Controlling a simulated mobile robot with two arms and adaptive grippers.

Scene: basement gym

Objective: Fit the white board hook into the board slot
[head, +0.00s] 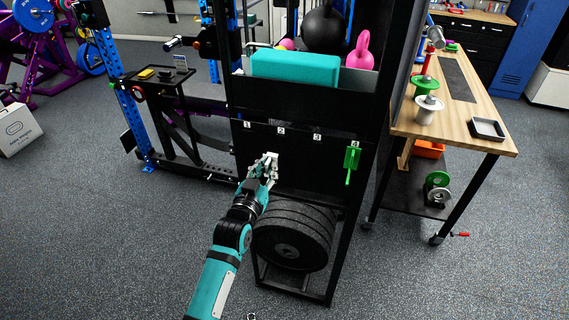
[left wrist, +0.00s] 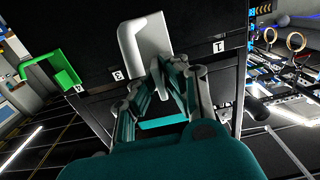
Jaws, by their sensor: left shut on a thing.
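The white board hook (head: 272,157) is at the black board (head: 300,160), below and a little left of label 2. My left gripper (head: 266,172) is shut on it. In the left wrist view the white hook (left wrist: 148,42) shows large, with its lower part between the fingers of my left gripper (left wrist: 160,70). The board lies behind it, with label 1 (left wrist: 218,46) to its right and another label (left wrist: 117,76) to its left. I cannot tell whether the hook touches the board, and I cannot make out the slot behind it. My right gripper is not in view.
A green hook (head: 351,163) is on the board under label 4; it also shows in the left wrist view (left wrist: 62,68). Black weight plates (head: 293,240) stand below the board. A teal block (head: 295,67) and kettlebells (head: 360,52) sit above. A wooden workbench (head: 470,110) stands right.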

